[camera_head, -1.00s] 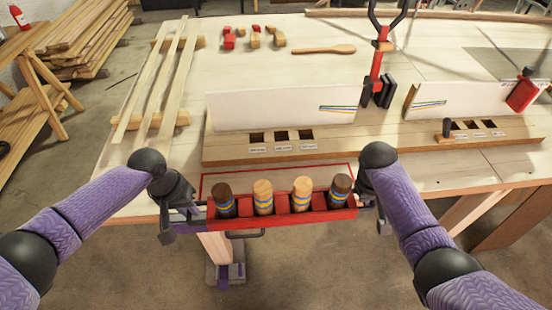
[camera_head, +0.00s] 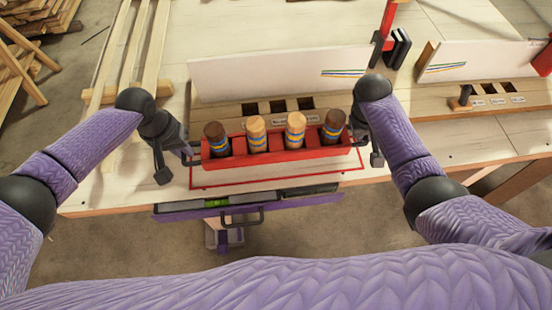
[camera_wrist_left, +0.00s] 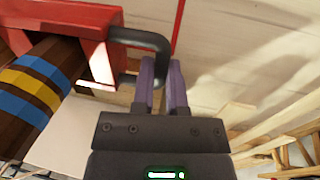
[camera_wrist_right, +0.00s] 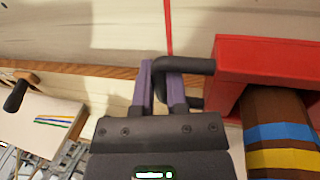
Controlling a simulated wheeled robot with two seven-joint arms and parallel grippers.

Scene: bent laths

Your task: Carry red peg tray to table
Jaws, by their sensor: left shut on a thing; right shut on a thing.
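The red peg tray (camera_head: 278,160) is level over the front part of the table (camera_head: 130,180), above or on a red outlined rectangle (camera_head: 270,183). I cannot tell whether its base touches the table. It holds several upright pegs: dark brown at the ends (camera_head: 216,140), light wood between (camera_head: 256,136), with blue and yellow bands. My left gripper (camera_head: 188,157) is shut on the black handle (camera_wrist_left: 150,38) at the tray's left end. My right gripper (camera_head: 362,145) is shut on the black handle (camera_wrist_right: 185,64) at its right end.
Behind the tray stands a wooden block with dark slots (camera_head: 277,106) and a white upright board (camera_head: 270,75). Long pale laths (camera_head: 130,50) lie at the left. A red clamp (camera_head: 386,25) stands at the back. A second slotted block (camera_head: 490,97) is at the right.

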